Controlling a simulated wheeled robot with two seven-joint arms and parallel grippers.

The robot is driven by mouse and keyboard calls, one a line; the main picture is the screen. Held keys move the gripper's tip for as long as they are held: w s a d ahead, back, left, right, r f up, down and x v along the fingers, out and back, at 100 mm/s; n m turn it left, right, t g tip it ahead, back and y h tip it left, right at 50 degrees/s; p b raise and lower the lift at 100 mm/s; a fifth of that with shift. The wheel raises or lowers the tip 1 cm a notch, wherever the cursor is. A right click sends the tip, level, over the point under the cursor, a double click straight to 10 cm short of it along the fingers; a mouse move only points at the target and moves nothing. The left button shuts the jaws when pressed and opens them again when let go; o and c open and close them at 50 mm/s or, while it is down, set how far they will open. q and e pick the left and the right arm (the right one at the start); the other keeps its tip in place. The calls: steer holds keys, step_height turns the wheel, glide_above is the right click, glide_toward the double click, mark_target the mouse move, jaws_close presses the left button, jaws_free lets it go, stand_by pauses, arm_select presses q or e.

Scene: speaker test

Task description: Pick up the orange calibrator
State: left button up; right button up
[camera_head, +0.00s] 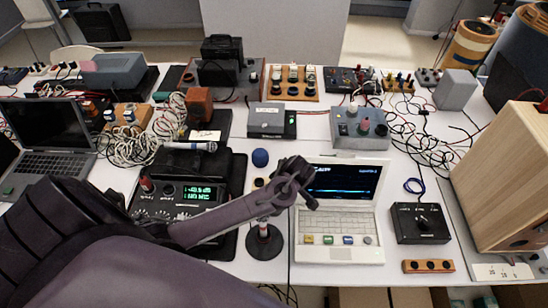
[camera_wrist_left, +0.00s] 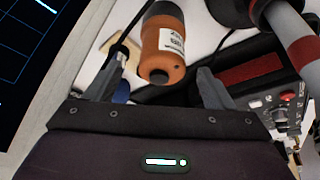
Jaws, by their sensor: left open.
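The orange calibrator (camera_wrist_left: 163,48) is a short orange cylinder with a white label and a dark grey far end. It shows in the left wrist view, beyond and between the two fingers of my left gripper (camera_wrist_left: 162,66). The fingers are apart, and I see no contact with it. In the head view my left gripper (camera_head: 297,178) is over the table beside the white laptop (camera_head: 340,222). I cannot clearly make out the calibrator there; the gripper and arm cover that area. My right gripper is in neither view.
A black round-based stand (camera_head: 265,242) with a grey post is close to my left gripper. A blue foam ball (camera_head: 260,157) is just behind. A device with a green display (camera_head: 190,193) lies left, a black box (camera_head: 420,222) right. Cables and instruments crowd the table.

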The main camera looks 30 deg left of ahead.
arm_select(q)
steer(key=x, duration=0.2)
steer(key=p+x, duration=0.1)
steer(key=x, duration=0.1)
steer(key=shift+s+d+f, duration=0.1)
steer(key=shift+f, duration=0.5)
steer(key=shift+r, duration=0.1)
steer(key=c, duration=1.2)
